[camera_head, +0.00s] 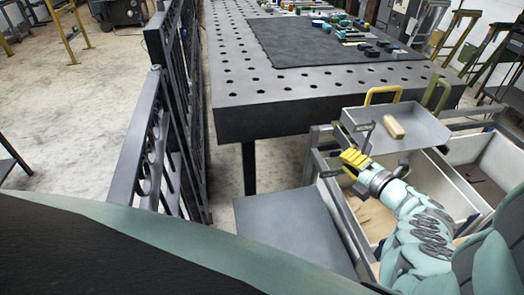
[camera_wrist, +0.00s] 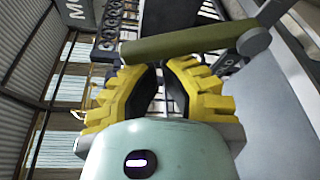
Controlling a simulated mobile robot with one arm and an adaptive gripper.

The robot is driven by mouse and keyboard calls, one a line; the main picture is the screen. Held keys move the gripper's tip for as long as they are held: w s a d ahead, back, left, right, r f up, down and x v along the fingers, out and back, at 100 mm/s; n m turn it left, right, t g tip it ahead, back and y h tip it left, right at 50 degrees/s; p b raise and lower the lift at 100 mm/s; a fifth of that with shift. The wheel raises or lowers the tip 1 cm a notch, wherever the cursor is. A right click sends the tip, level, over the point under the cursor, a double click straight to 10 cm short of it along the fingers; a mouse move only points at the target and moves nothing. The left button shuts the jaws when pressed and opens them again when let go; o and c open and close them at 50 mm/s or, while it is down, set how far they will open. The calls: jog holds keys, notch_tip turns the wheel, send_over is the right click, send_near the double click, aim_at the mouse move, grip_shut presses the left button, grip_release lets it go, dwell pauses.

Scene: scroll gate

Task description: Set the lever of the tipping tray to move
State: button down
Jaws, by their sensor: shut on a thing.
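The grey tipping tray (camera_head: 415,132) sits on a frame above the bins at the right, with a wooden block (camera_head: 394,127) in it. My gripper (camera_head: 354,158) is at the tray's near left corner, its yellow fingers closed. In the wrist view, my gripper (camera_wrist: 167,85) has its fingertips at an olive-green lever bar (camera_wrist: 185,42), which runs across to a grey round hub at the right. The fingers hide part of the contact. A dark sign showing the letters "MO" (camera_wrist: 76,11) is at the top left, cut off by the edge.
Yellow (camera_head: 382,90) and green (camera_head: 437,90) handles stand at the tray's back side. Open bins (camera_head: 482,180) lie below and right. A perforated table (camera_head: 290,92) is behind, and a dark metal gate (camera_head: 170,130) stands left.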

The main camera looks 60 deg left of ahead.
jog(key=shift+w+d+r+m+y, duration=0.2)
jog(key=shift+w+r+m+y, duration=0.25)
jog(key=shift+m, duration=0.35)
jog(key=shift+w+f, duration=0.1)
jog(key=shift+w+r, duration=0.2)
jog(key=shift+w+d+r, duration=0.15)
jog(key=shift+w+d, duration=0.05)
jog(key=shift+w, duration=0.1)
dwell(0.5)
jog(key=s+a+p, duration=0.2)
jog(key=s+p, duration=0.2)
jog(key=d+p, duration=0.2)
jog(key=d, duration=0.8)
jog(key=shift+s+d+p, duration=0.2)
jog(key=shift+p, duration=0.1)
